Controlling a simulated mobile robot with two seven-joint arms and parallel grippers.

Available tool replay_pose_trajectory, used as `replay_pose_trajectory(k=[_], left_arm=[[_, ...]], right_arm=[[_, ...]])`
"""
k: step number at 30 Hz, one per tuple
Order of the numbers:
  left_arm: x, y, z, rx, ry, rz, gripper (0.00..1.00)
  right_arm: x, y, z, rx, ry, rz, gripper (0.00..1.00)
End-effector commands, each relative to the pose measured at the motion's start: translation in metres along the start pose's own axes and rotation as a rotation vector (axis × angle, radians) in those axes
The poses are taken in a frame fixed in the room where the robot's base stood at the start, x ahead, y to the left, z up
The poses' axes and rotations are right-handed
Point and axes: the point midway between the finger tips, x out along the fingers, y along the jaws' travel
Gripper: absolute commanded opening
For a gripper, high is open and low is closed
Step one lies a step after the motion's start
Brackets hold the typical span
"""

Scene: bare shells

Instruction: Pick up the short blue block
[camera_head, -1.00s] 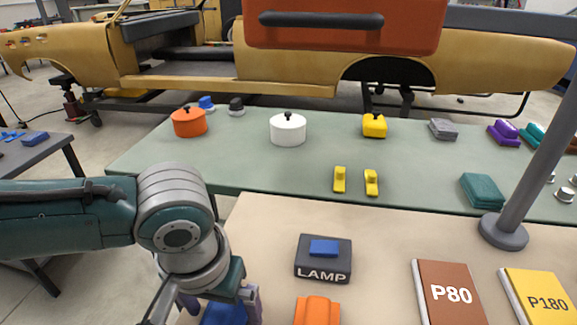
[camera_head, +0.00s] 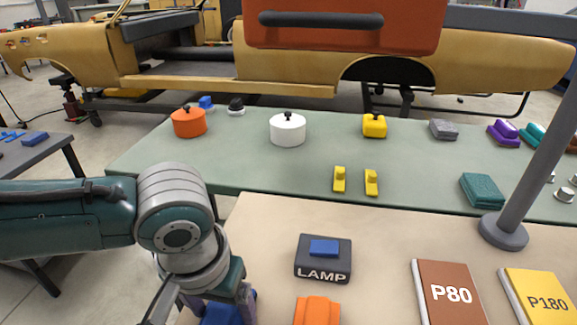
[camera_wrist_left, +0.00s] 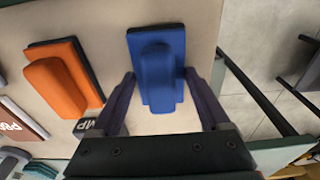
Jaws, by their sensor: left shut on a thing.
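The blue block (camera_wrist_left: 156,66), with a raised grip along its top, is between the fingers of my left gripper (camera_wrist_left: 159,82) in the left wrist view. The fingers are shut on its two long sides. In the head view my left gripper (camera_head: 218,303) is at the bottom edge, with part of the blue block (camera_head: 220,317) showing beneath it. The rest of the block is cut off there. I cannot tell whether it touches the beige table (camera_head: 385,225). My right gripper is not in view.
An orange block (camera_head: 317,311) lies right of the gripper. Behind it is a dark LAMP box (camera_head: 323,270) with a blue top. P80 (camera_head: 449,294) and P180 (camera_head: 538,296) packs and a grey post (camera_head: 503,232) are further right. The green table (camera_head: 270,178) behind holds pots and blocks.

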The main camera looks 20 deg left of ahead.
Motion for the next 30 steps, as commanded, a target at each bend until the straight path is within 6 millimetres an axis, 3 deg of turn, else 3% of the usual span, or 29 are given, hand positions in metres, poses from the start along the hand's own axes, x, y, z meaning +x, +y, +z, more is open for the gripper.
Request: replay_pose_trajectory(k=[8,11,14,24,30], left_arm=[[-0.003,0.000,-0.001,0.000,0.002,0.000,0.18],[-0.015,0.000,-0.003,0.000,0.002,0.001,0.18],[-0.037,0.000,-0.005,0.001,0.003,0.003,0.18],[-0.142,0.001,-0.019,0.000,0.006,0.003,0.18],[-0.184,0.000,-0.024,0.000,0.004,0.002,0.18]], right_arm=[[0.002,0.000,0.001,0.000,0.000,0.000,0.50],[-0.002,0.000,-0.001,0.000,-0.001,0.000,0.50],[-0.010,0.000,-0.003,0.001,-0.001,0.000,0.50],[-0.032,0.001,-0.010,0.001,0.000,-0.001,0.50],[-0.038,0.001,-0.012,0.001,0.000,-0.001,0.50]])
